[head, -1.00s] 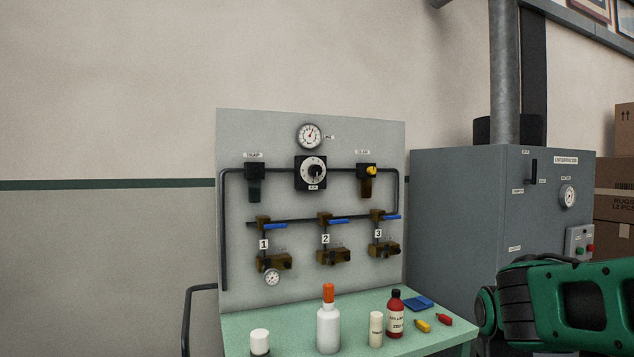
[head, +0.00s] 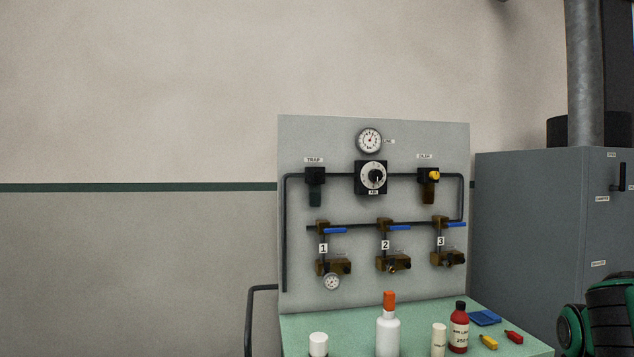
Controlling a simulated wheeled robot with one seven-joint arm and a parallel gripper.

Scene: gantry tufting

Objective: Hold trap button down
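The trap unit (head: 315,187) is a dark block with a greenish bowl below it, under a "TRAP" label (head: 314,160) at the upper left of the grey panel (head: 420,142). A separate button on it is too small to make out. Part of my green and black arm shows at the lower right edge, well to the right of the panel and apart from it. My gripper is outside the picture, so its state does not show.
The panel also carries a round gauge (head: 369,140), a dial (head: 371,177), an oiler (head: 428,187) and blue-handled valves. Bottles, including a red one (head: 459,328), stand on the green bench (head: 300,325) below. A grey cabinet (head: 545,220) stands at right.

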